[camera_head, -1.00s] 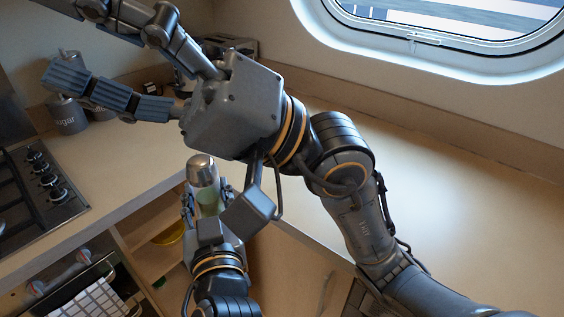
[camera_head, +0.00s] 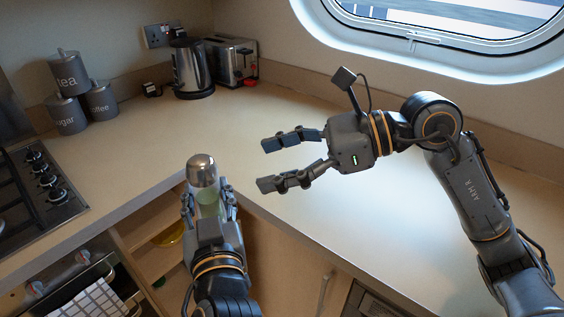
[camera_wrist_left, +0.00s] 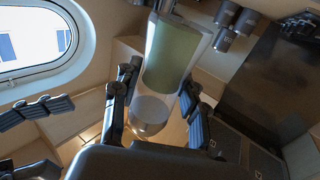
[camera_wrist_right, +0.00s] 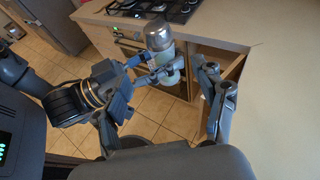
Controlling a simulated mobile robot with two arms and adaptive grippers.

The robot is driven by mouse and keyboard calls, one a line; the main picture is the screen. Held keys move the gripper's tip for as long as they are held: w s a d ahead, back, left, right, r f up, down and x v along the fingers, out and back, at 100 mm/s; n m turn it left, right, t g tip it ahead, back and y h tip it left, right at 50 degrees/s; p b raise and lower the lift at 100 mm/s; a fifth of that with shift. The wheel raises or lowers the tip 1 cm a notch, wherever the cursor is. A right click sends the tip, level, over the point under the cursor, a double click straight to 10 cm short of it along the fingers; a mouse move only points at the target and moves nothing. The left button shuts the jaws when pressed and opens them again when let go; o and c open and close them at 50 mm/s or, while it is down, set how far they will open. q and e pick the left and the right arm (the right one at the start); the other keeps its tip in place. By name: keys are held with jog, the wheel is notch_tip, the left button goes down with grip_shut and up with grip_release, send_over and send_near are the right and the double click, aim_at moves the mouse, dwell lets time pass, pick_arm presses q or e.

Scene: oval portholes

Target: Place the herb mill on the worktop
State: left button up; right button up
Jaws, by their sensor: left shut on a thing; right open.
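The herb mill (camera_head: 203,172) is a clear cylinder with green contents and a domed silver cap. It stands roughly upright in my left gripper (camera_head: 208,200), whose fingers are shut around its body. It also shows in the left wrist view (camera_wrist_left: 172,55) and the right wrist view (camera_wrist_right: 158,38). In the head view it appears at the inner corner of the pale worktop (camera_head: 320,235), in front of the edge; its base is hidden by my gripper. My right gripper (camera_head: 267,165) is open and empty above the worktop, to the right of the mill.
Tea, sugar and coffee canisters (camera_head: 70,115), a kettle (camera_head: 192,70) and a toaster (camera_head: 231,60) stand at the back. The hob (camera_head: 35,190) is at left. Open shelves (camera_head: 150,260) lie below the corner. The right worktop is largely clear beneath my right arm.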

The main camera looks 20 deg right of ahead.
aim_at(213, 185)
jog(key=shift+m+h, duration=0.3)
jog(key=shift+m, duration=0.2)
jog(key=x, duration=1.1)
jog(key=shift+a+f, duration=0.1)
jog(key=shift+f, duration=0.4)
jog(key=c, duration=1.3)
jog(key=shift+c, duration=0.3)
jog(key=o, duration=1.4)
jog(key=shift+c, duration=0.2)
